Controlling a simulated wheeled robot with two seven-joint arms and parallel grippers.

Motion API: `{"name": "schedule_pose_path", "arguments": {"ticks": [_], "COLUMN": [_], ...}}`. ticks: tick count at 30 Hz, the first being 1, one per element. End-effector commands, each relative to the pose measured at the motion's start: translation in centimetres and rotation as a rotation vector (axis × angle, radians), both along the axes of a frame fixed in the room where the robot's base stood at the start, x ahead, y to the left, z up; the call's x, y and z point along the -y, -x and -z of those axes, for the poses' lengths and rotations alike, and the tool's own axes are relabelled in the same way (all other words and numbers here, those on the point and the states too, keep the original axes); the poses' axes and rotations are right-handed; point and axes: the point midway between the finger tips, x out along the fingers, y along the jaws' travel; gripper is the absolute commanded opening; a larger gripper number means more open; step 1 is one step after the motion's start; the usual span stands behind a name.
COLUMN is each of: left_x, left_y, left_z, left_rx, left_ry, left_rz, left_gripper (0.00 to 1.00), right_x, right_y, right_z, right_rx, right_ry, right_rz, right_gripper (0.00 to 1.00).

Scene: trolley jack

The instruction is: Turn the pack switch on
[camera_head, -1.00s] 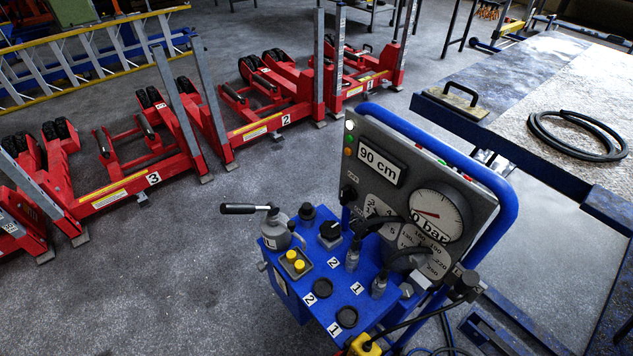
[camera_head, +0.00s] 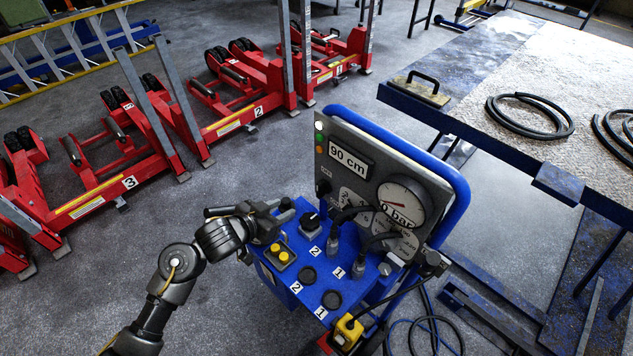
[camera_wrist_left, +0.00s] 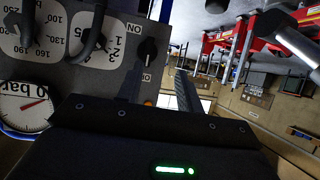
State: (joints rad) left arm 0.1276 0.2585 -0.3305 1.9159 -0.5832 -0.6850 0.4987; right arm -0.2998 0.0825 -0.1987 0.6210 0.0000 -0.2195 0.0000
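The blue pack (camera_head: 320,275) has an upright grey panel with a "90 cm" display, a dial gauge (camera_head: 403,203) reading 0 bar, and a black knob (camera_head: 323,187) at its left edge. In the left wrist view this knob (camera_wrist_left: 147,52) stands between ON and a partly hidden second label, apart from my fingers. My left gripper (camera_head: 284,210) is over the left rear of the pack top, left of the panel, partly covering the lever there. My right gripper is out of view.
On the pack top are a black selector (camera_head: 309,222), yellow buttons (camera_head: 279,253) and hose connectors. A blue frame bar (camera_head: 410,150) arches around the panel. Red numbered lifts (camera_head: 100,200) stand at left, a workbench (camera_head: 500,110) at right. Grey floor is clear between.

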Motion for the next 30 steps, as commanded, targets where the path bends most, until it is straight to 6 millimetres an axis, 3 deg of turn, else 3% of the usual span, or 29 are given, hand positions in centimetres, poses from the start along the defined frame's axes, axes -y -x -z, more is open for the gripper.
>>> {"name": "schedule_pose_path", "arguments": {"ticks": [3,10,16,30], "left_x": [1.5,2.2,3.3,8.4], "left_y": [-1.3,-1.7,-2.8,-7.9], "left_z": [-2.2,-2.9,-2.3,0.7], "left_rx": [0.040,0.049,0.049,0.050], "left_ry": [0.031,0.054,0.056,0.056], "left_rz": [0.076,0.119,0.118,0.117], "left_gripper": [0.36,0.36,0.36,0.36], "right_x": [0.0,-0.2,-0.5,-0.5], "right_y": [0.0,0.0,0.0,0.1], "right_z": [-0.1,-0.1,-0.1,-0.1], "right_rx": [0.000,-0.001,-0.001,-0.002], "right_ry": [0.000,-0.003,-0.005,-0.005], "right_rz": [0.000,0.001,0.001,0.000], "right_gripper": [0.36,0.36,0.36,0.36]}}
